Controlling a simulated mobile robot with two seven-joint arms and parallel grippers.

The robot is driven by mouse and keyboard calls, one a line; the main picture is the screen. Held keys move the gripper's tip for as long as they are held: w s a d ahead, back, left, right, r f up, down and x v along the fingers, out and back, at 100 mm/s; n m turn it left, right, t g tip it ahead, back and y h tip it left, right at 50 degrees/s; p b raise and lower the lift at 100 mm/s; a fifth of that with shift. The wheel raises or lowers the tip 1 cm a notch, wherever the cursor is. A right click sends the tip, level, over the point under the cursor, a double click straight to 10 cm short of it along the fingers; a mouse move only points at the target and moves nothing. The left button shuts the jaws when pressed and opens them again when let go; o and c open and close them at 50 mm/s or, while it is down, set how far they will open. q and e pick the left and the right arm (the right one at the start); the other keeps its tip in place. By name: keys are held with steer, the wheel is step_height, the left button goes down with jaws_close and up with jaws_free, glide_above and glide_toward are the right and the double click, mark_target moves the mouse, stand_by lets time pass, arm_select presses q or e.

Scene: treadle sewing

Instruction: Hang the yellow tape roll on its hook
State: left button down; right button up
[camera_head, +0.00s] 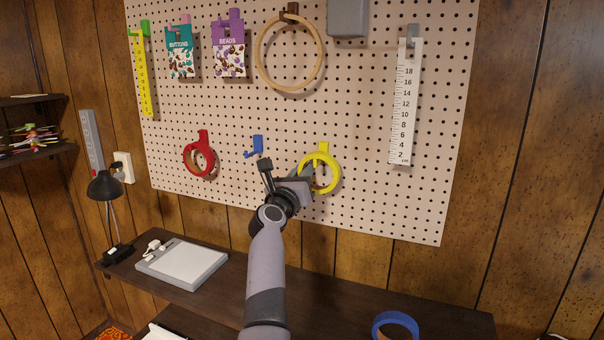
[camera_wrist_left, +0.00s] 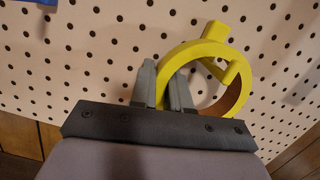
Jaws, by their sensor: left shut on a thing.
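The yellow tape roll (camera_head: 334,176) is up at the pegboard, right of centre in the head view. The yellow hook (camera_head: 323,148) shows at its top. In the left wrist view the hook (camera_wrist_left: 236,70) crosses the upper part of the roll (camera_wrist_left: 253,72). I cannot tell whether the roll rests on the hook. My left gripper (camera_head: 303,172) is shut on the left side of the roll's rim. In the left wrist view its two fingers (camera_wrist_left: 164,82) stand on either side of the rim. My right gripper is not in view.
A bare blue hook (camera_head: 257,145) and a red tape roll (camera_head: 199,159) on the board are to the left. A wooden hoop (camera_head: 264,66) and a white ruler (camera_head: 404,105) hang nearby. A blue roll (camera_head: 396,319) lies on the dark shelf below.

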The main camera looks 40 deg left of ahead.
arm_select(q)
steer(key=shift+f, duration=0.4)
steer(key=c, duration=1)
jaws_free()
steer(key=shift+s, duration=0.1)
steer(key=shift+v, duration=3.5)
